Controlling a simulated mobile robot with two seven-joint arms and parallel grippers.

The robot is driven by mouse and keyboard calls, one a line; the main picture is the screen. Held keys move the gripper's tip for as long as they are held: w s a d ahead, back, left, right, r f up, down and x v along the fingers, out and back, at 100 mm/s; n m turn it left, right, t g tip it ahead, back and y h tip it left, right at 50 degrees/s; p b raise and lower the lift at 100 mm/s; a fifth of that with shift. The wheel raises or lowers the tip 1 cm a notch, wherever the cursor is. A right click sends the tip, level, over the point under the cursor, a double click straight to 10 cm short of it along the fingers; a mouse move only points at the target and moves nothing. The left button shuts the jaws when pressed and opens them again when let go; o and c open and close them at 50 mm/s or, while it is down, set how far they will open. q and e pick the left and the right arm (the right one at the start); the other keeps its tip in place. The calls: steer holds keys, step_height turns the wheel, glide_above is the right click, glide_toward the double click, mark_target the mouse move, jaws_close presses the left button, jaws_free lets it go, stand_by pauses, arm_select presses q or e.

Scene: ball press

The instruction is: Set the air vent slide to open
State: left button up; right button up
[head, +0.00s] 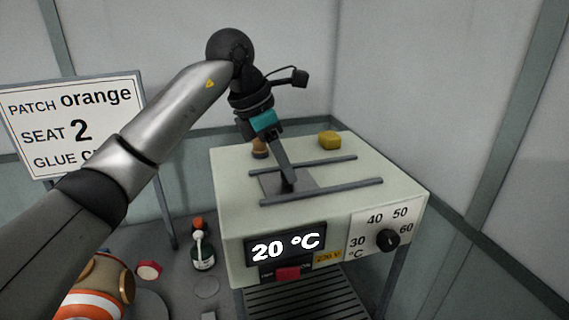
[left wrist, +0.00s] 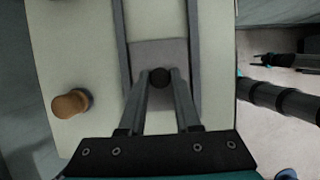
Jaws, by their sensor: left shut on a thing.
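The air vent slide is a flat grey plate (head: 268,185) between two dark rails on top of the pale press box (head: 232,205). It sits toward the left end of the rails in the head view. In the left wrist view the plate (left wrist: 150,52) carries a small dark round knob (left wrist: 160,77). My left gripper (head: 289,184) points down onto the plate. In the left wrist view its two fingers (left wrist: 160,80) are closed on the knob, one on each side. The head view hides the knob behind the fingers.
A brown peg (head: 259,148) and a yellow block (head: 329,140) stand on the box top near the rails. The box front has a 20 °C display (head: 286,246) and a dial (head: 388,240). A sign (head: 72,120) and a small bottle (head: 202,250) are at left.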

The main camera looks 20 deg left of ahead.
arm_select(q)
jaws_close()
stand_by(0.9)
